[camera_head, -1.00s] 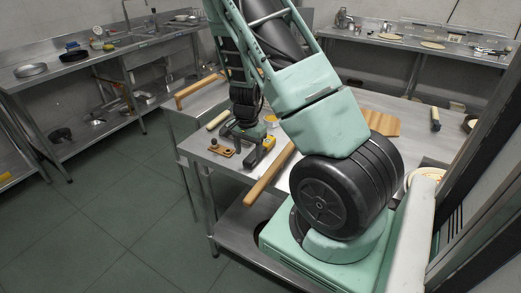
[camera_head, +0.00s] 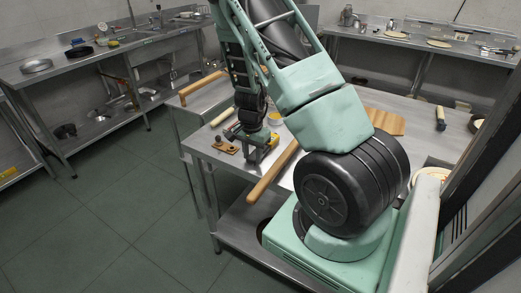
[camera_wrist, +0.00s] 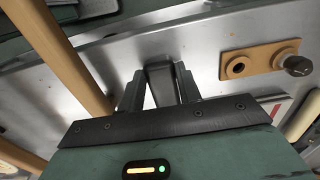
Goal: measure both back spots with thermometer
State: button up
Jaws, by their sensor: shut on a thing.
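My gripper (camera_head: 253,150) is low over the left end of the steel table (camera_head: 210,153). In the wrist view my gripper (camera_wrist: 160,85) has its two fingers closed on both sides of a dark block-like grip, which appears to be the thermometer (camera_wrist: 160,75). Only this end of it shows clearly there. In the head view the thermometer is mostly hidden behind my gripper. I cannot tell whether it is touching the table. The back spots to be measured cannot be made out in these views.
A wooden holder (camera_head: 224,147) with a dark knob lies left of my gripper; it also shows in the wrist view (camera_wrist: 260,60). A long wooden handle (camera_head: 272,174) sticks out past the table's front edge. A wooden board (camera_head: 385,121) lies further back. The floor at left is clear.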

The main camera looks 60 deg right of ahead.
notch_tip(320, 180, up, 10)
dwell(0.5)
dwell(0.5)
